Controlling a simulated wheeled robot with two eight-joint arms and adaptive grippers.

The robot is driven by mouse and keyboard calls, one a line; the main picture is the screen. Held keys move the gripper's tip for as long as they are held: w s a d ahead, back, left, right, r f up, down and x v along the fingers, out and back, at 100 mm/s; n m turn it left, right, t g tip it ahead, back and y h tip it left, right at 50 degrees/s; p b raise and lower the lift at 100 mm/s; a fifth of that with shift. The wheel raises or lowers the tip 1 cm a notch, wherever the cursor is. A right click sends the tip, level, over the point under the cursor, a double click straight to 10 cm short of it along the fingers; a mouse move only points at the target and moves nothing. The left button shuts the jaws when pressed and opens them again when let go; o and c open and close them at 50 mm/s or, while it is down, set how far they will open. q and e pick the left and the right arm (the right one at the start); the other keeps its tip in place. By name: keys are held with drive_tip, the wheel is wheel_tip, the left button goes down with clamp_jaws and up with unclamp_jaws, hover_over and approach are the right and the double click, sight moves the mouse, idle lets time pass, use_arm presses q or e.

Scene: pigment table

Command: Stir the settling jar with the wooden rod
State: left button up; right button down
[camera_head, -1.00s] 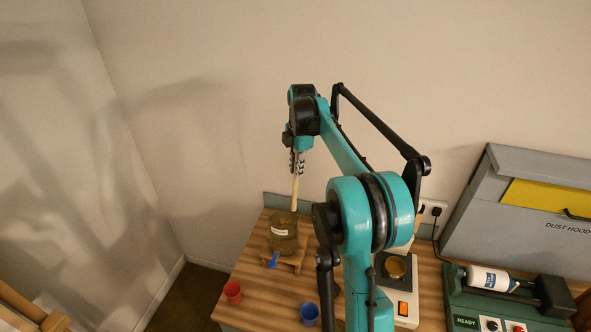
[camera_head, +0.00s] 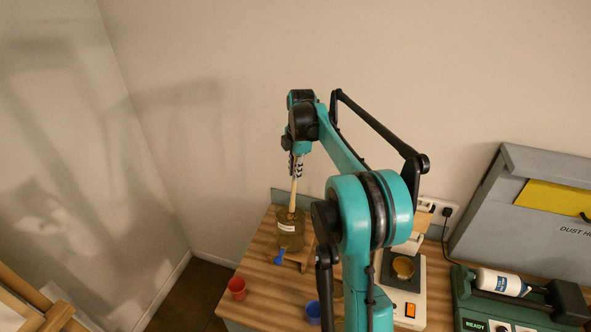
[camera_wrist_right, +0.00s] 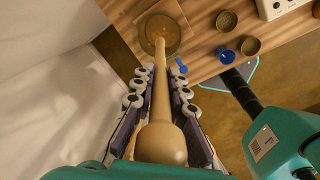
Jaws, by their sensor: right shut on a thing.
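The settling jar (camera_head: 290,236), a clear jar of brownish liquid with a white label, stands on a small wooden stand at the back left of the table. My right gripper (camera_head: 297,166) is above the jar, shut on the wooden rod (camera_head: 294,193). The rod points down and its lower end reaches the jar mouth in the head view. In the right wrist view, the rod (camera_wrist_right: 161,90) runs between the fingers toward the round jar (camera_wrist_right: 160,35), its tip over or inside the opening; the depth is hard to tell. My left gripper is not in view.
A blue scoop-like piece (camera_head: 279,257) is at the jar's front. A red cup (camera_head: 237,287) and a blue cup (camera_head: 313,311) stand nearer. A white device (camera_head: 409,300) with a brass bowl (camera_head: 403,267), a green machine (camera_head: 510,308) and a grey dust hood (camera_head: 530,232) are at right.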

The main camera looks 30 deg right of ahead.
sight(292, 203)
drive_tip(key=f+b, duration=0.2)
drive_tip(key=f, duration=0.2)
drive_tip(key=shift+w+f+b, duration=0.3)
drive_tip(key=shift+f+b, duration=0.05)
drive_tip(key=shift+b, duration=0.05)
drive_tip(key=shift+w+a+f+b, duration=0.15)
drive_tip(key=shift+f+b, duration=0.9)
drive_tip(key=shift+f, duration=0.6)
drive_tip(key=shift+w+d+f+b, duration=0.1)
drive_tip(key=shift+w+f+b, duration=0.1)
drive_tip(key=shift+f+b, duration=1.15)
drive_tip(key=shift+w+a+f+b, duration=0.15)
drive_tip(key=shift+f+b, duration=0.65)
drive_tip(key=shift+f, duration=1.1)
drive_tip(key=shift+d, duration=0.1)
drive_tip(key=shift+s, duration=0.1)
